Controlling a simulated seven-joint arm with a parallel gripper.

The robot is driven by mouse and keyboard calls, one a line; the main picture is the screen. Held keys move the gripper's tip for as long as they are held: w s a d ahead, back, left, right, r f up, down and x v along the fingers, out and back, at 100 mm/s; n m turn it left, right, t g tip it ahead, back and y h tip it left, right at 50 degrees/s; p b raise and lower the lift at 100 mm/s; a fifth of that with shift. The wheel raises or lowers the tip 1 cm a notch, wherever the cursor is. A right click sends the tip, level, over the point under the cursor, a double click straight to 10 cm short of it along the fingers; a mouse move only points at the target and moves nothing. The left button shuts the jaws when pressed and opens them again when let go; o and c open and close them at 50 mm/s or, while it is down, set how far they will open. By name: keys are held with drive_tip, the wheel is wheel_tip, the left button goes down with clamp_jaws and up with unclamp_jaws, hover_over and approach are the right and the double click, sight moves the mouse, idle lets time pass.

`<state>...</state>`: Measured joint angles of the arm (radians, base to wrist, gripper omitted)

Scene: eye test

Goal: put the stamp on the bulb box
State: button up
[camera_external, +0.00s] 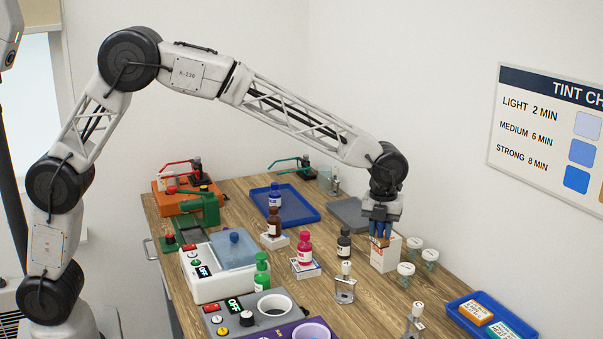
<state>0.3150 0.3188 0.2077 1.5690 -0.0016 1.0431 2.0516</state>
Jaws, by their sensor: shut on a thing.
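My gripper (380,237) points down at the right of the table, with its blue fingers shut on a small brown thing that looks like the stamp (380,242). Most of it is hidden between the fingers. Directly below is an upright white box with orange marks (387,256), which seems to be the bulb box. Its print is too small to read. The brown thing is at the level of the box's top; I cannot tell whether it touches the box.
Glass jars with white lids (406,270) stand close right of the box. A blue tray (467,326) holds small boxes. Bottles and machines crowd the left.

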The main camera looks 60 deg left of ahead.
drive_tip(key=s+a+r, duration=0.2)
drive_tip(key=s+a, duration=0.5)
drive_tip(key=a, duration=0.3)
drive_tip(key=shift+s+a, duration=0.35)
drive_tip(key=shift+s, duration=0.05)
drive_tip(key=shift+w, duration=0.1)
drive_tip(key=w+d, duration=0.1)
drive_tip(key=w, duration=0.4)
drive_tip(key=w+d+f, duration=0.1)
drive_tip(key=w, duration=0.4)
drive_tip(key=w+d, duration=0.1)
drive_tip(key=w, duration=0.4)
drive_tip(key=shift+w+d+f, duration=0.2)
drive_tip(key=shift+w+f, duration=0.05)
drive_tip(key=shift+f, duration=1.8)
drive_tip(key=shift+f, duration=0.15)
drive_tip(key=o, duration=0.9)
